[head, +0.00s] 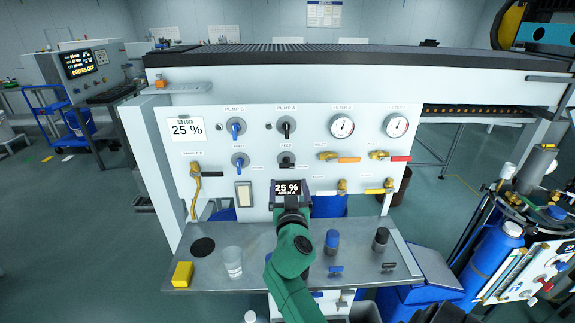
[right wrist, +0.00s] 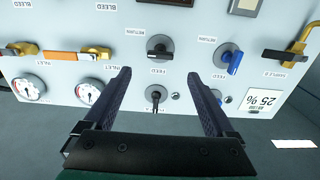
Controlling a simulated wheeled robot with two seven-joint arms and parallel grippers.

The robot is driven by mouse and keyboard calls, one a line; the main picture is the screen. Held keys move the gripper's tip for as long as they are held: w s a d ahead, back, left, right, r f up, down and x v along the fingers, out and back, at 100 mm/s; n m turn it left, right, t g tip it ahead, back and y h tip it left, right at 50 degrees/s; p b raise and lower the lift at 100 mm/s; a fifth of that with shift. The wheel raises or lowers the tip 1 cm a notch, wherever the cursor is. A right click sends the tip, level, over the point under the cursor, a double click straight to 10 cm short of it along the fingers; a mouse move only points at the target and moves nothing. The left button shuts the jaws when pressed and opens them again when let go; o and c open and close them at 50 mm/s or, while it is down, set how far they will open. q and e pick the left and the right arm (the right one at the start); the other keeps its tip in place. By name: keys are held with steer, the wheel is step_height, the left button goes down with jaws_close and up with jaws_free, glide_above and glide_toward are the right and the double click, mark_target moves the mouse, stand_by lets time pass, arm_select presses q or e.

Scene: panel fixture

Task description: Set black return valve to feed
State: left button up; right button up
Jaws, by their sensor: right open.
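The black return valve (head: 286,160) is on the panel's lower knob row, right of a blue valve (head: 239,161). In the right wrist view, which is upside down, the black valve (right wrist: 160,48) has a short dark handle lying roughly sideways, between the RETURN and FEED labels. My right gripper (head: 290,192) is on the green arm, below the valve in the head view. In the right wrist view its fingers (right wrist: 160,76) are apart and empty, with the valve beyond and between them. Whether they touch the panel cannot be told. My left gripper is not in view.
A black pump knob (head: 286,129) and blue pump knob (head: 236,128) sit above the valves. Gauges (head: 342,126) and orange and red inlet handles are to the right.

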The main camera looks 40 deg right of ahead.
mark_target(287, 168)
steer(key=p+x, duration=0.1)
steer(key=x, duration=0.8)
steer(key=c, duration=1.4)
